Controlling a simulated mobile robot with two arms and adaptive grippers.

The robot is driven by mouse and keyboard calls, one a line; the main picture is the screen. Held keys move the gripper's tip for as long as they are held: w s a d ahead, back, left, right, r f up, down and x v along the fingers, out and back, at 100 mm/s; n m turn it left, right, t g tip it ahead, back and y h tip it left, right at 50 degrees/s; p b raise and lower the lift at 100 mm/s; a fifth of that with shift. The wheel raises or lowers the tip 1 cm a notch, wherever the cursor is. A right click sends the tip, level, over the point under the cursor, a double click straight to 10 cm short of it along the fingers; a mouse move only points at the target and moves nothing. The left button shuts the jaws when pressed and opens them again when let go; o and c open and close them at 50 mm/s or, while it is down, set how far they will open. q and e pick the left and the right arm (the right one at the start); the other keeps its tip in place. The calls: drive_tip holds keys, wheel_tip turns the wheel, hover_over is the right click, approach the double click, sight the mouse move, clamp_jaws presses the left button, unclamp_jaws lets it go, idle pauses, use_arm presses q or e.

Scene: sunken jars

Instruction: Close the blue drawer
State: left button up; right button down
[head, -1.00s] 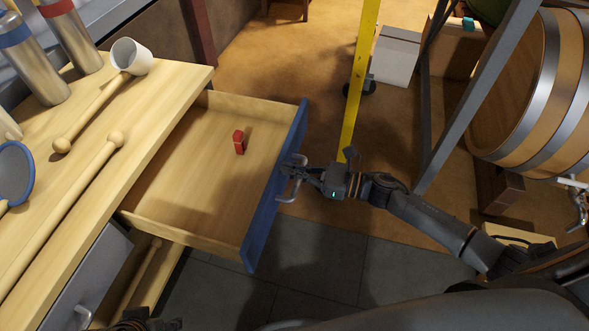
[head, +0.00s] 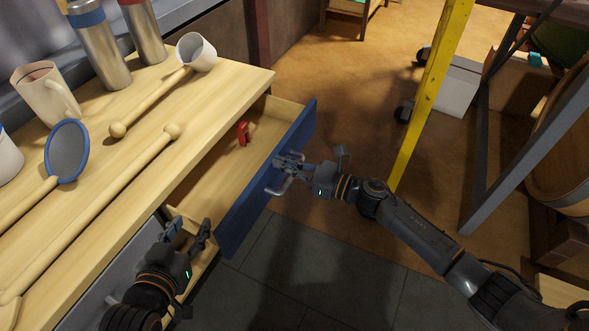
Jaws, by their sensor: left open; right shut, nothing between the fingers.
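The blue drawer (head: 238,216) is pulled partly out from under the wooden countertop (head: 212,95). Its blue front faces right and a small red block (head: 243,134) is inside it. My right gripper (head: 284,163) is shut and empty at the drawer front, by the metal handle (head: 279,188); I cannot tell whether it touches. My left gripper (head: 188,230) is open and empty, near the drawer's near front corner, over the area below the counter edge.
A lower drawer, partly hidden by my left arm, is under the blue one. A yellow post (head: 432,90) stands right; grey floor tiles (head: 300,255) are clear.

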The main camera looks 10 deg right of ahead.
sight(268, 158)
drive_tip(key=b+x, duration=0.2)
drive_tip(key=x, duration=0.4)
drive_tip(key=shift+w, duration=0.1)
use_arm(q)
wheel_tip(268, 158, up, 17)
drive_tip(key=d+t+h+b, duration=0.1)
drive_tip(key=d+t+h, duration=0.1)
drive_tip(key=t, duration=0.8)
drive_tip(key=shift+s+d+f+m+h+b, duration=0.2)
drive_tip(key=shift+d+m+h+b, duration=0.15)
drive_tip(key=shift+h, duration=0.45)
use_arm(e)
drive_tip(key=shift+x, duration=2.6)
